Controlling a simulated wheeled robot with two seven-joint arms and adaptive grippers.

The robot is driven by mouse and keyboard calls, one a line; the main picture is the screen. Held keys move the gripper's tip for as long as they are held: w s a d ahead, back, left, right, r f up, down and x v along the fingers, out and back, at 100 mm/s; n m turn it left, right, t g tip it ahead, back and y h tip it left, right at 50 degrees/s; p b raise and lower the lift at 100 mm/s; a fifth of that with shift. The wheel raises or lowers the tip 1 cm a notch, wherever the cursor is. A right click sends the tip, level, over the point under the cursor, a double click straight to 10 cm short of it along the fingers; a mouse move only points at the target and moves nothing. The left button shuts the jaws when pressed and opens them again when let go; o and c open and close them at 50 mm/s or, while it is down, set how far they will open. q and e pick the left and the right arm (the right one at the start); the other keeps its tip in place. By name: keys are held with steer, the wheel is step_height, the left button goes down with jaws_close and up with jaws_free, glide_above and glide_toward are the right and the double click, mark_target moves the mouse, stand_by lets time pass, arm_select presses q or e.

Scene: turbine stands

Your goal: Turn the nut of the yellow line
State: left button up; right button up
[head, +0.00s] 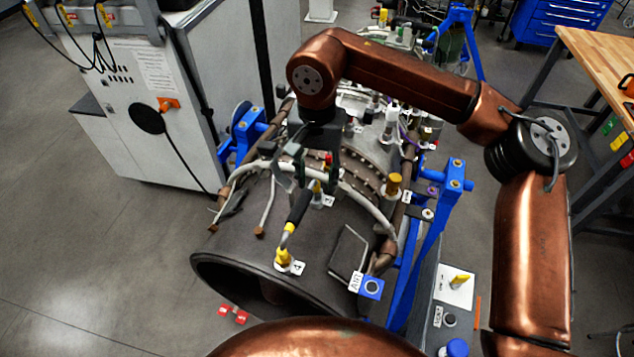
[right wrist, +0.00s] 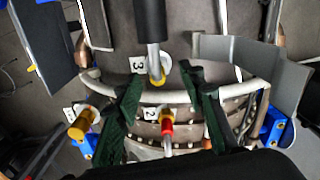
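The yellow line (head: 299,208) is a short black hose with yellow ends on the turbine casing. Its lower yellow fitting (head: 284,257) stands beside a white tag. Its upper yellow nut (head: 317,186) sits by the tag marked 3. My left gripper is out of view.
A red-and-yellow fitting (right wrist: 167,127) by tag 2 stands between the fingers, nearer the palm. A yellow cap (right wrist: 83,123) is at left. A pale curved pipe (head: 366,200) crosses the casing. Blue stand posts (head: 432,225) flank the turbine. A white cabinet (head: 150,110) is at left.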

steer(key=shift+f, duration=1.05)
jaws_close()
